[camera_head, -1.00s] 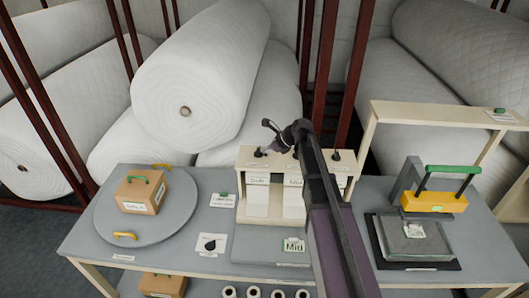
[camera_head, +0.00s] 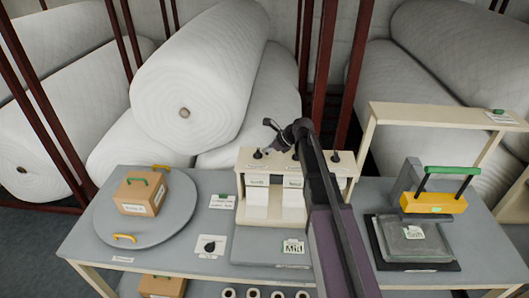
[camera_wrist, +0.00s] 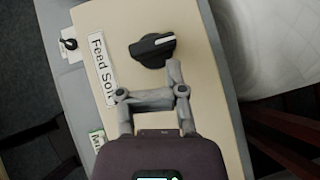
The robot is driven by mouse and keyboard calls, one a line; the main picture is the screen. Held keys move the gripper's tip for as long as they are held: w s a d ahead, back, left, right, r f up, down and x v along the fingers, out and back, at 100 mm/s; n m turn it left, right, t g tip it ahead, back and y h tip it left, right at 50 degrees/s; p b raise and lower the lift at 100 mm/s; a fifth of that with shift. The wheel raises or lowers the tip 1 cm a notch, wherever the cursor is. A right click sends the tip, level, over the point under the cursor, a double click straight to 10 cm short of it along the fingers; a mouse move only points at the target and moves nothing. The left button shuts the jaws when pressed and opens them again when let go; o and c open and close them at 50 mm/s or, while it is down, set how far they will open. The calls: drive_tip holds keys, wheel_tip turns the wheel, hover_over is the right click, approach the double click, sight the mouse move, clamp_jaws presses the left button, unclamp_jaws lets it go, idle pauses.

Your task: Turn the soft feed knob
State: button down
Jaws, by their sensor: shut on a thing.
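The feed soft knob (camera_wrist: 150,50) is black with a pale pointer bar. It sits on top of the cream stand (camera_wrist: 190,75), beside a white label reading "Feed Soft" (camera_wrist: 101,68). In the head view, a black knob (camera_head: 258,154) shows at the stand's left end, just left of my gripper (camera_head: 274,135). In the wrist view, my gripper (camera_wrist: 172,75) has its grey fingers bent together at the knob's lower right edge.
Another black knob (camera_head: 335,157) stands at the stand's right end. A round grey turntable (camera_head: 105,222) with a cardboard box (camera_head: 140,194) is at left. A yellow press with a green handle (camera_head: 435,202) is at right. Large white rolls (camera_head: 200,80) lie behind the table.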

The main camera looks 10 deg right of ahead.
drive_tip(key=shift+d, duration=0.2)
drive_tip(key=shift+s+d, duration=0.2)
drive_tip(key=shift+d, duration=0.45)
drive_tip(key=shift+s+d, duration=0.15)
drive_tip(key=shift+d, duration=0.9)
drive_tip(key=p+v, duration=0.2)
drive_tip(key=w+p+v, duration=0.1)
drive_tip(key=p+v, duration=0.1)
drive_tip(key=v, duration=0.1)
drive_tip(key=p+v, duration=0.2)
drive_tip(key=v, duration=0.1)
drive_tip(key=shift+w+d+r, duration=0.15)
drive_tip(key=shift+d, duration=0.1)
drive_tip(key=shift+d+r+p, duration=0.55)
drive_tip(key=shift+d+r, duration=0.05)
drive_tip(key=shift+d, duration=0.15)
